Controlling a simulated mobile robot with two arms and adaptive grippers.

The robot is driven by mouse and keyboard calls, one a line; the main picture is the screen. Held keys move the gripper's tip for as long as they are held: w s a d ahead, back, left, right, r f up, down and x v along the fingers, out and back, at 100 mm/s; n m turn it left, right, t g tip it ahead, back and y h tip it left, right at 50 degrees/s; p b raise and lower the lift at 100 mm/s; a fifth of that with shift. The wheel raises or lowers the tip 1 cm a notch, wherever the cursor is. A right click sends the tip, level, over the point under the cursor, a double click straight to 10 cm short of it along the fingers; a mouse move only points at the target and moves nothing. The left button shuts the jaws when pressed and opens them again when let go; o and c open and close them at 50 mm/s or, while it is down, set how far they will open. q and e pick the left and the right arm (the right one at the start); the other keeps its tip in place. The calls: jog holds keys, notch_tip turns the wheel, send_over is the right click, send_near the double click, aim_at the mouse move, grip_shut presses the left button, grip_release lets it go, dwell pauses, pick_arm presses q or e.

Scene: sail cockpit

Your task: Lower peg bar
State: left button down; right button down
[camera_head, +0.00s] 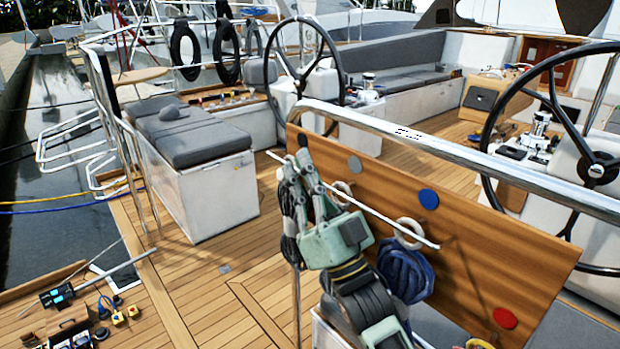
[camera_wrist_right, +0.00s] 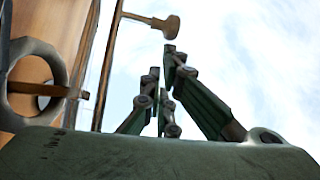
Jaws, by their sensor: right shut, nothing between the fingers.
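The peg bar (camera_head: 384,220) is a thin pale rod running slantwise across the front of a wooden board (camera_head: 465,250). In the right wrist view the bar (camera_wrist_right: 108,65) runs up the left side, with a brass-coloured knob (camera_wrist_right: 168,25) sticking out near the top. My right gripper (camera_head: 297,163) is shut and empty, fingers pointing up, near the bar's left part. In the wrist view its fingertips (camera_wrist_right: 163,68) are just below the knob, seemingly apart from it; the exact gap cannot be told. My left gripper is not in view.
A white ring (camera_head: 408,233) and a blue coil (camera_head: 405,272) hang at the board, right of my gripper. A dark coil (camera_head: 290,215) hangs left of it. Deck (camera_head: 190,275) at left is mostly clear.

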dwell(0.3)
jog(key=f+n+b, duration=0.1)
jog(key=f+n+g+y+b, duration=0.1)
jog(key=a+f+n+y+b, duration=0.1)
jog(key=b, duration=0.1)
jog(key=shift+s+f+g, duration=0.3)
jog(key=shift+a+y, duration=0.1)
jog(key=shift+y, duration=0.3)
